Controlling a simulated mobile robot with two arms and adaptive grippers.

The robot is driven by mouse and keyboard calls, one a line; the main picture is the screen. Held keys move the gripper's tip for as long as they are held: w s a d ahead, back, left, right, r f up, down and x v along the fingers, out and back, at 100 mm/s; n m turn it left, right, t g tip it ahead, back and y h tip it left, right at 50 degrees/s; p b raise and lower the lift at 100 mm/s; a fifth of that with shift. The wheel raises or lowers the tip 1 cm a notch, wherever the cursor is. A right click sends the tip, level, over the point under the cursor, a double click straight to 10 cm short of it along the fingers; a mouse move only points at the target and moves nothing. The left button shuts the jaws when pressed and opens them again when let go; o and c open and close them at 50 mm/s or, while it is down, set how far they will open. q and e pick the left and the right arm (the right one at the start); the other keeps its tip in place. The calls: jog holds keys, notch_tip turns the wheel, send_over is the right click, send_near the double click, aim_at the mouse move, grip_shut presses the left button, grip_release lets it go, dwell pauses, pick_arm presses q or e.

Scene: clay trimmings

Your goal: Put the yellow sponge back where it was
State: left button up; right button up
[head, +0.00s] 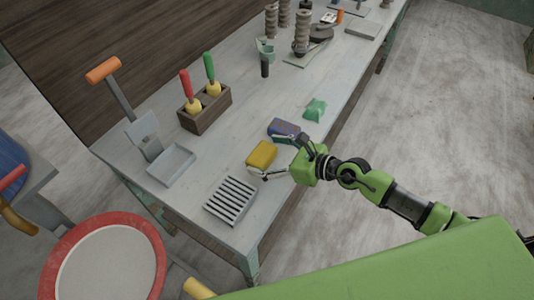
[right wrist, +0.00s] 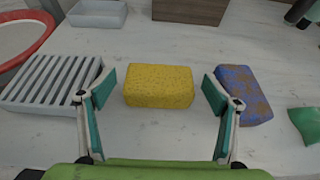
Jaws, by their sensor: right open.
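The yellow sponge (head: 262,154) lies on the grey workbench, between a slatted rack and a blue sponge. In the right wrist view the yellow sponge (right wrist: 159,86) sits in front of and between the spread fingers, with a gap on both sides. My right gripper (head: 278,157) is open and empty, close to the sponge at the bench's front edge; it also shows in the right wrist view (right wrist: 158,105). The slatted grey rack (head: 231,201) is empty and also shows in the right wrist view (right wrist: 50,82). My left gripper is not in view.
A blue and brown sponge (head: 285,129) and a green cloth-like piece (head: 315,109) lie farther along the bench. A grey tray (head: 171,166) and a wooden box (head: 207,109) with red- and green-handled tools stand behind. A red-rimmed round (head: 109,262) is at front left.

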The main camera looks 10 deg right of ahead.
jog(key=shift+r, duration=0.1)
jog(key=shift+r, duration=0.15)
jog(key=b+v, duration=0.1)
jog(key=v, duration=0.2)
jog(key=b+v, duration=0.1)
jog(key=v, duration=0.3)
jog(key=b+v, duration=0.1)
jog(key=v, duration=0.2)
jog(key=shift+s+d+f, duration=0.15)
jog(key=shift+f, duration=0.1)
jog(key=shift+s+d+r+b, duration=0.35)
jog(key=shift+s+d+r, duration=0.05)
jog(key=shift+s+r, duration=0.15)
